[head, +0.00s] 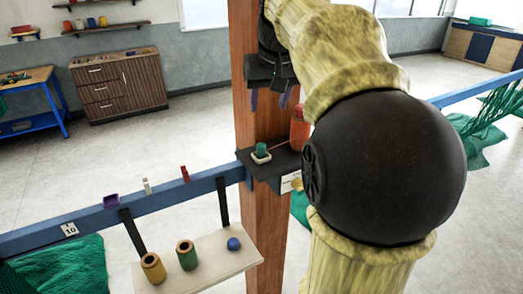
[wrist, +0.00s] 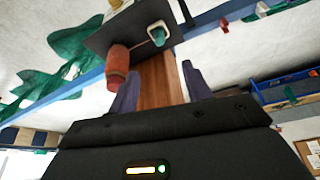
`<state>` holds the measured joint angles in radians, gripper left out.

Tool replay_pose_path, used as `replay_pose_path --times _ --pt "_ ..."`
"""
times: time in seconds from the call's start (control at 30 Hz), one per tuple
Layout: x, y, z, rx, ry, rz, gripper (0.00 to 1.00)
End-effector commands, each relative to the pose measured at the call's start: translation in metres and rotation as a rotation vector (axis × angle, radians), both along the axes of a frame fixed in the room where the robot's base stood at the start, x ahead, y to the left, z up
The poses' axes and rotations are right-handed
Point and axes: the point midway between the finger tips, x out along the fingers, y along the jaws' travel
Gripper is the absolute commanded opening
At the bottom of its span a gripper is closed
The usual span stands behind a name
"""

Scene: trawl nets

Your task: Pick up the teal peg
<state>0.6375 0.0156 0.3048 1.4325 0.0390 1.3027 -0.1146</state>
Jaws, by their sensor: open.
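The teal peg (head: 262,149) stands in a small white square dish (head: 261,159) on a dark shelf (head: 272,172) fixed to a wooden post. In the wrist view the teal peg (wrist: 158,38) shows past the fingertips, near the top, in the same dish (wrist: 164,27). My gripper (head: 269,103) is above the shelf, pointing down in front of the post, apart from the peg. Its two purple fingers are spread with nothing between them; in the wrist view my gripper (wrist: 160,78) is also empty.
An orange-red bottle (head: 299,130) stands on the shelf right of the peg, close by; it also shows in the wrist view (wrist: 118,68). The wooden post (head: 265,220) rises behind. A blue rail (head: 150,200) carries small items, and a lower cream shelf (head: 210,262) holds two cylinders and a blue ball.

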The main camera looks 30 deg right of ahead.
Motion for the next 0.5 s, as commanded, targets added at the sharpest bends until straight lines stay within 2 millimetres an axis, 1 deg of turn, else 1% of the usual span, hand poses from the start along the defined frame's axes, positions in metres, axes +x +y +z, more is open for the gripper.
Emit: replay_pose_path --times 0.5 --pt "0.031 -0.010 -0.079 0.003 0.007 -0.006 0.49"
